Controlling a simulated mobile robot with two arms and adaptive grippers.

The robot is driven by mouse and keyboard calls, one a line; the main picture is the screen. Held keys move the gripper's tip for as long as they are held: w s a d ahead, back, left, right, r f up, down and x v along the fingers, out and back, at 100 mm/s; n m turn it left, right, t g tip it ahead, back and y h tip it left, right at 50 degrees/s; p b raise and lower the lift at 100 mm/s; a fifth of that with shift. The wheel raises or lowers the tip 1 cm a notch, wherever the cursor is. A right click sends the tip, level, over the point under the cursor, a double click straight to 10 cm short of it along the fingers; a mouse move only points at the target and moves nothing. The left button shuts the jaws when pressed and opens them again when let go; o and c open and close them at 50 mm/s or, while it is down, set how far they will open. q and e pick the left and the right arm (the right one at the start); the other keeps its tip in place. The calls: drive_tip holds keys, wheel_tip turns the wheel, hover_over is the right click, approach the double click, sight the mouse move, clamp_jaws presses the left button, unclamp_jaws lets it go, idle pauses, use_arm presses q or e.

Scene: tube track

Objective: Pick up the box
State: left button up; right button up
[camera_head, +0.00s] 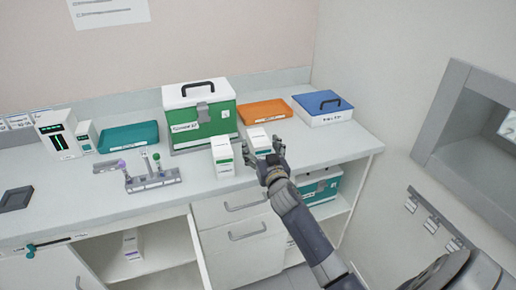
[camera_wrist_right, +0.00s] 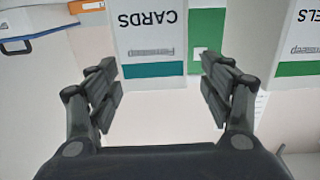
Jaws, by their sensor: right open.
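Two small white boxes stand upright near the counter's front edge. The right one, a cards box (camera_head: 258,138), reads "CARDS" above a teal band in the upside-down right wrist view (camera_wrist_right: 150,35). The left one, a labels box (camera_head: 222,158), has a green band and shows partly at the right of the wrist view (camera_wrist_right: 300,40). My right gripper (camera_head: 263,156) is open in front of the cards box. In the wrist view the cards box lies in line with the gap between the fingertips; I cannot tell whether they overlap it in depth. My left gripper is not in view.
A green-and-white case (camera_head: 200,125) stands behind the boxes. An orange tray (camera_head: 265,111) and a blue-lidded box (camera_head: 323,107) sit at the back right. A tube rack (camera_head: 152,179) stands to the left.

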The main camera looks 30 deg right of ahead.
sight(259, 137)
drive_tip(key=shift+w+d+r, duration=0.15)
drive_tip(key=shift+w+d, duration=0.05)
drive_tip(key=shift+w, duration=0.2)
drive_tip(key=p+x, duration=0.1)
drive_tip(key=x, duration=0.2)
drive_tip(key=shift+d, duration=0.25)
drive_tip(key=shift+w+d, duration=0.1)
drive_tip(key=shift+w, duration=0.4)
drive_tip(key=shift+c, duration=0.5)
drive_tip(key=c, duration=1.1)
